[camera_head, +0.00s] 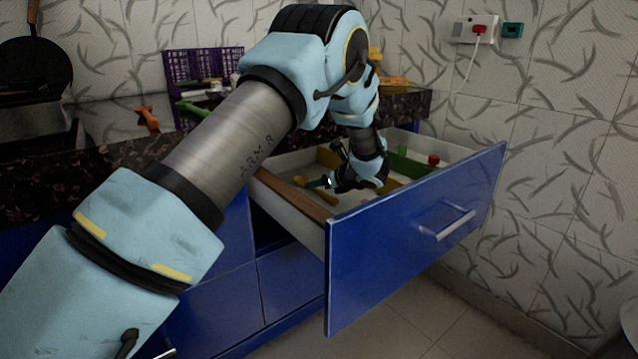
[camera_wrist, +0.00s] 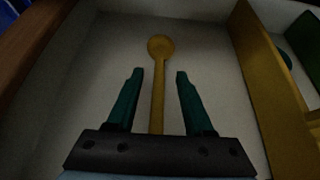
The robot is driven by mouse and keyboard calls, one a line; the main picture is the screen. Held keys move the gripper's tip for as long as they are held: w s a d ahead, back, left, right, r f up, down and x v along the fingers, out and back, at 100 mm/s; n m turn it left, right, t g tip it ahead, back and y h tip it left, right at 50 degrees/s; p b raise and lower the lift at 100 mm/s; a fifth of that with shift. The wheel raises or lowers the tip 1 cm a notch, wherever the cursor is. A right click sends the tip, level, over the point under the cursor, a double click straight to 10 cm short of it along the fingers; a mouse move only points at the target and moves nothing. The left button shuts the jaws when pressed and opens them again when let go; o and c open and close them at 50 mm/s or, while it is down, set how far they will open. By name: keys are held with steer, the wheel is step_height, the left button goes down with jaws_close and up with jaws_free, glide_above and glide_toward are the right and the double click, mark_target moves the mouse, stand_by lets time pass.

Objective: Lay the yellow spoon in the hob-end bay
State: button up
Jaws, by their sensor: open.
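The yellow spoon (camera_wrist: 159,47) lies in the leftmost bay of the open blue drawer (camera_head: 415,235). The bay's pale floor (camera_wrist: 210,55) shows around it. This bay is between the drawer's brown-topped side wall (camera_wrist: 35,50) and a yellow divider (camera_wrist: 270,75); it is on the hob side. The spoon's bowl points away from my gripper and its handle runs back between the fingers. My gripper (camera_wrist: 159,76) is open, its teal fingers on either side of the handle and apart from it. In the head view my gripper (camera_head: 318,183) is low inside the drawer.
Right of the divider, other bays hold a green divider (camera_head: 402,150) and a red item (camera_head: 433,159). On the counter are a purple rack (camera_head: 205,66), an orange item (camera_head: 147,118) and a black pan (camera_head: 35,68) at the hob. Bare floor lies in front of the drawer.

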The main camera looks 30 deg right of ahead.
steer(key=shift+r, duration=0.1)
steer(key=shift+r+p, duration=0.6)
steer(key=shift+p, duration=0.3)
steer(key=v, duration=1.2)
steer(key=shift+f, duration=0.1)
